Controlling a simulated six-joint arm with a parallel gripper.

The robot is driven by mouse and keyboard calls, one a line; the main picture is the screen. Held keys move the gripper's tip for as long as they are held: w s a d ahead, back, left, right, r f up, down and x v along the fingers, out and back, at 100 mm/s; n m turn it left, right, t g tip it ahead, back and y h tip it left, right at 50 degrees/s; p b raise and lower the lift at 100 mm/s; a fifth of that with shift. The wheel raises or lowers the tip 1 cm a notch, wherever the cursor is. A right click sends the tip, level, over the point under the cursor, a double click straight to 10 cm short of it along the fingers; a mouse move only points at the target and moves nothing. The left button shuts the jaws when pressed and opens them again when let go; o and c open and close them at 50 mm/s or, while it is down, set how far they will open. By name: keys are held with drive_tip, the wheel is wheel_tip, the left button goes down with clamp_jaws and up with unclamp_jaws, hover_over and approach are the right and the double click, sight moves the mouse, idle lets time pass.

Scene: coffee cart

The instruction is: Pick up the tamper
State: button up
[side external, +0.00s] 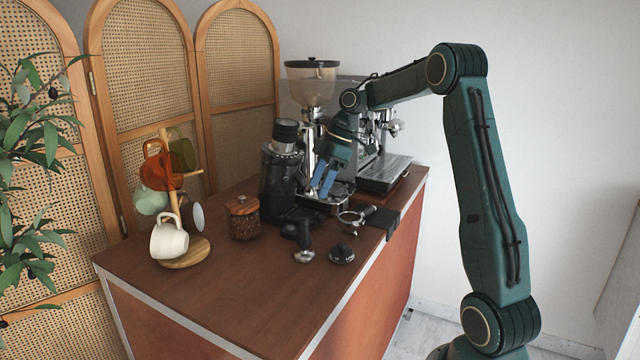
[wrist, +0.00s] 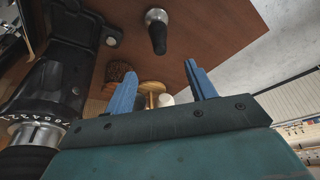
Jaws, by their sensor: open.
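The tamper (side external: 304,244) stands upright on the brown cart top, with a black handle above a silver base. In the wrist view the tamper (wrist: 158,31) is near the top centre, its handle pointing toward the camera. My gripper (side external: 324,180) has blue fingers and hangs above and slightly right of the tamper in the side view, by the espresso machine. The wrist view shows the two fingers of my gripper (wrist: 160,75) spread apart with nothing held between them. The tamper is beyond the fingertips and not touched.
A black grinder (side external: 281,185) stands left of my gripper. A portafilter (side external: 351,219) and a round black-and-silver tool (side external: 342,254) lie near the cart edge. A jar of beans (side external: 243,218) and a mug tree (side external: 185,252) are left. The front cart top is clear.

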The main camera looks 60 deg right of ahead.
sight(302, 228)
drive_tip(key=shift+x, duration=4.35)
drive_tip(key=shift+x, duration=2.55)
drive_tip(key=c, duration=1.2)
